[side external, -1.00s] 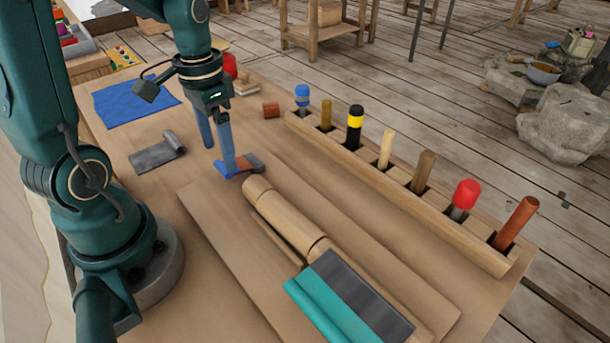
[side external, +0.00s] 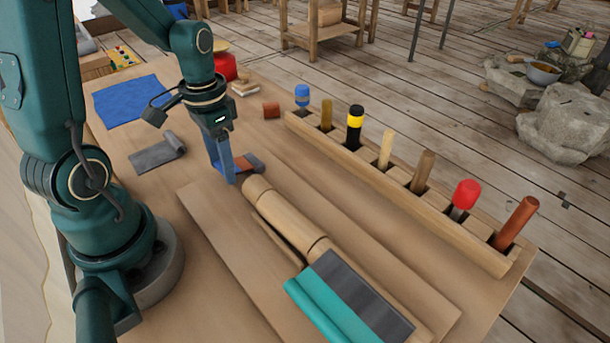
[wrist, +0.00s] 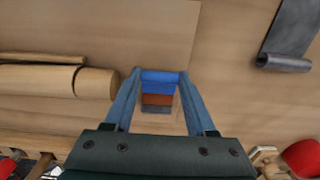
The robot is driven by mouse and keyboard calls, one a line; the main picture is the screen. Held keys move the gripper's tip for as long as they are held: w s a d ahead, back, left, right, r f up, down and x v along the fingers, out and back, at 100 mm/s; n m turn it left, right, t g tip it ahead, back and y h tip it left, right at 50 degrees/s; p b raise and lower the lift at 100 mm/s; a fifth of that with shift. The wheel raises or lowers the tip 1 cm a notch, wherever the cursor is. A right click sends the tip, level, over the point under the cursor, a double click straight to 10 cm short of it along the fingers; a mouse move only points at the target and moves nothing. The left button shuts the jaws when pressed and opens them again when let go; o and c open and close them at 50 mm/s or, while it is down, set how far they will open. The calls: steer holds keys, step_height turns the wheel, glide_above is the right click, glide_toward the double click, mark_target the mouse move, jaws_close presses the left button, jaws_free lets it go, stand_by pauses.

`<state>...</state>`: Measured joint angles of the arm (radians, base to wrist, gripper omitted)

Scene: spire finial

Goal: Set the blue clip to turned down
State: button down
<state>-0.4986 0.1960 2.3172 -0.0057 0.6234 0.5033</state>
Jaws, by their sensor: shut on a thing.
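The blue clip (wrist: 160,77) shows in the wrist view as a blue band at the end of a short piece with rust-orange and grey bands (wrist: 158,99). My gripper (wrist: 160,76) has one blue finger on each side of the clip, and it is shut on it. In the side view my gripper (side external: 229,177) points down at the board, near the rounded end of the turned wooden piece (side external: 285,215). There the fingers hide the clip, and only the orange and grey part (side external: 248,163) shows behind them. I cannot tell which way the clip is turned.
A wooden rack (side external: 400,185) with several tool handles stands to the right. A rolled grey sheet (side external: 160,153) and a blue cloth (side external: 130,100) lie on the left.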

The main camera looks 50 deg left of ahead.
mark_target(219, 170)
steer(key=shift+s+f+t, duration=0.1)
steer(key=shift+f+t, duration=0.2)
steer(key=shift+t, duration=0.4)
steer(key=shift+c, duration=1.1)
jaws_free()
steer(key=shift+r, duration=0.1)
steer(key=shift+s+r, duration=0.15)
steer(key=shift+r, duration=1.1)
steer(key=shift+s+r, duration=0.15)
steer(key=shift+r, duration=1.05)
